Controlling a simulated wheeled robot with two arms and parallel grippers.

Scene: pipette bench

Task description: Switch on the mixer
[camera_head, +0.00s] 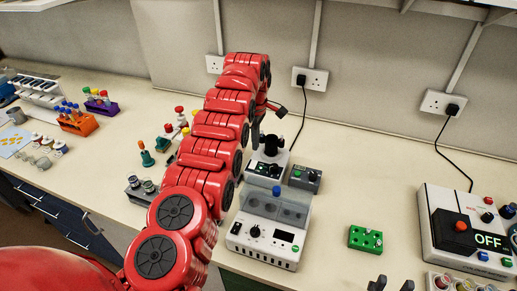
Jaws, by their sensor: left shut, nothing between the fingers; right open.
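The mixer looks like the small grey-white unit with a black cup-like top (271,146), at the back middle of the bench. A dark grey control box (305,178) with a green button and a dark knob sits against its right side. My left gripper (256,137) is shut and empty, just left of the black top; my red arm partly hides it, and I cannot tell whether it touches the mixer.
A white device with a clear lid and a knob (265,235) stands in front of the mixer. A green block (365,238) lies to its right. A larger white unit reading OFF (450,210) stands far right. Tube racks (77,122) stand left. Cords hang from wall sockets.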

